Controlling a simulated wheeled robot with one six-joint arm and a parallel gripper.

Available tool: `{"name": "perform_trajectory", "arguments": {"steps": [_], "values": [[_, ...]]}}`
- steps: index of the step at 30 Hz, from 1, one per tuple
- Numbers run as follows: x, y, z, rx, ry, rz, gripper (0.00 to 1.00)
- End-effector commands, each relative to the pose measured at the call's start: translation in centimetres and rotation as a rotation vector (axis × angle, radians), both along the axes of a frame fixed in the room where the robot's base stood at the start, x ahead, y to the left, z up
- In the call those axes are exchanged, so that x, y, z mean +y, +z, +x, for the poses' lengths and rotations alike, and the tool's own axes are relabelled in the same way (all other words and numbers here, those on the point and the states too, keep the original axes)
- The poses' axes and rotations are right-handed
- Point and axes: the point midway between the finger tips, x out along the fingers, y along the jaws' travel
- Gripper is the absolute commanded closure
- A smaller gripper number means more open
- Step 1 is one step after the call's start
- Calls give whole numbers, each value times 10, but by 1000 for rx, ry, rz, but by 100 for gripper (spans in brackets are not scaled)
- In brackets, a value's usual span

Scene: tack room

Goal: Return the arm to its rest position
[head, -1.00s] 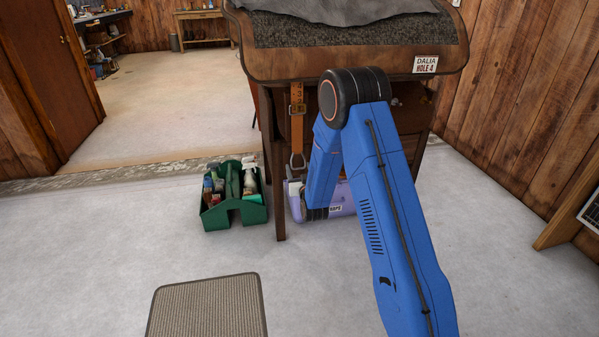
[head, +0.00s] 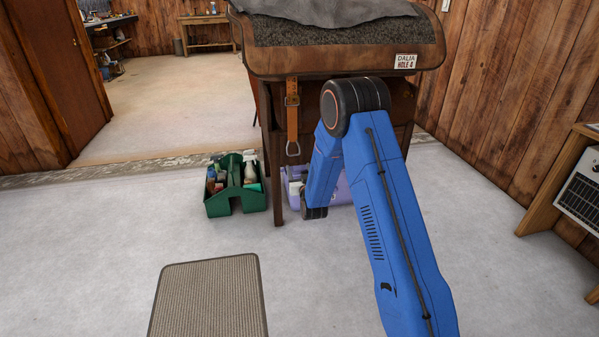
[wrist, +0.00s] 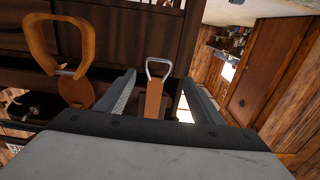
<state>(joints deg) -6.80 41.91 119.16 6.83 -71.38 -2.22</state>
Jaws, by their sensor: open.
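My blue arm (head: 385,200) rises from the bottom of the head view, bends at a dark elbow joint and folds down in front of the wooden saddle stand (head: 345,62). Its gripper end is hidden behind the arm there. In the wrist view my gripper (wrist: 159,78) is open, with its two fingers well apart. A tan strap (wrist: 153,98) with a metal loop shows in the gap between the fingers; it appears to lie beyond them, and I cannot tell whether anything touches. In the head view a brown leather strap (head: 292,115) with a metal ring hangs from the stand.
A green tote (head: 236,202) with bottles stands on the floor left of the stand's leg. A lavender tote (head: 340,192) is under the stand, partly hidden by my arm. A beige mat (head: 209,300) lies in front. A wooden desk (head: 545,200) is at the right. Floor between is clear.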

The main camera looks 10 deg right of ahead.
Motion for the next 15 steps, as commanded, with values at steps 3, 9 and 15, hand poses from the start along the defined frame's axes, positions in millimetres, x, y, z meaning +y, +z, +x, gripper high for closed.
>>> {"name": "perform_trajectory", "arguments": {"steps": [3,9,15], "values": [[0,0,0,0,0,0,39],[0,0,0,0,0,0,39],[-2,17,-4,25,2,3,39]]}}
